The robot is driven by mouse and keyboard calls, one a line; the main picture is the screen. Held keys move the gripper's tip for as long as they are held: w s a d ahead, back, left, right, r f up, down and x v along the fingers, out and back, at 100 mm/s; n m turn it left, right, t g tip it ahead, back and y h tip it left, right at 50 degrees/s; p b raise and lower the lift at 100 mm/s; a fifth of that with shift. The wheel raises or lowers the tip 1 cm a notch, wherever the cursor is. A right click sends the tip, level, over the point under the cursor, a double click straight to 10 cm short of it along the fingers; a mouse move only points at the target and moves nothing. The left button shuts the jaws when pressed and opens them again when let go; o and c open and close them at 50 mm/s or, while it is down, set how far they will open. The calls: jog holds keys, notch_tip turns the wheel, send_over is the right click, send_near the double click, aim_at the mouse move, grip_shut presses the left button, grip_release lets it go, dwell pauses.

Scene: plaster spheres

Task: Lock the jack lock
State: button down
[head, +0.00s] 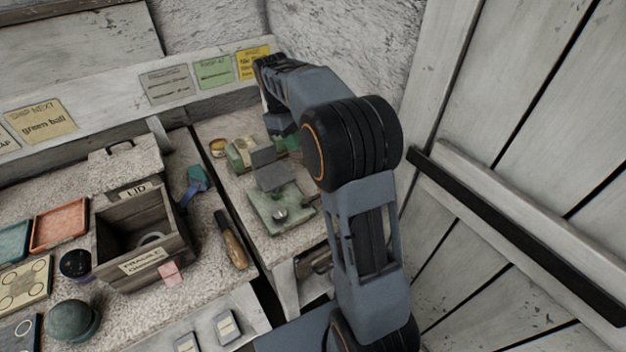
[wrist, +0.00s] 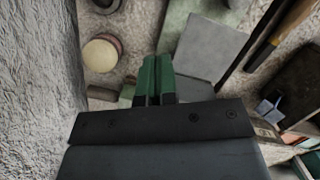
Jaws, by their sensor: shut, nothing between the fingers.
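A green jack-like device stands on the right-hand bench section. In the wrist view the grey plate (wrist: 212,48) is just beyond and right of my fingers. My gripper (wrist: 153,68) has green fingertips pressed together with nothing between them. It points down over the back end of the device. I cannot tell which part is the lock, and my gripper and arm hide some of the device.
A cream-topped round pot (wrist: 100,54) sits left of my fingers. An open wooden box (head: 142,240), a wooden-handled tool (head: 231,240) and a dark green ball (head: 72,320) are on the left bench. A wall with note cards stands behind, and a plank door (head: 530,150) is right.

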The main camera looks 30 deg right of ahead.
jog(key=shift+w+f, duration=0.15)
jog(key=shift+w, duration=0.05)
jog(key=x, duration=0.9)
jog(key=shift+s+d+f, duration=0.1)
jog(key=shift+d+f, duration=0.05)
jog(key=shift+f, duration=0.2)
jog(key=shift+s+d+f, duration=0.15)
jog(key=shift+s+d, duration=0.25)
jog(key=shift+s, duration=0.2)
jog(key=shift+s+d+f, duration=0.15)
jog(key=shift+s+d, duration=0.2)
jog(key=shift+s, duration=0.25)
jog(key=shift+s+d+f, duration=0.1)
jog(key=shift+s+d, duration=0.2)
jog(key=shift+s, duration=0.2)
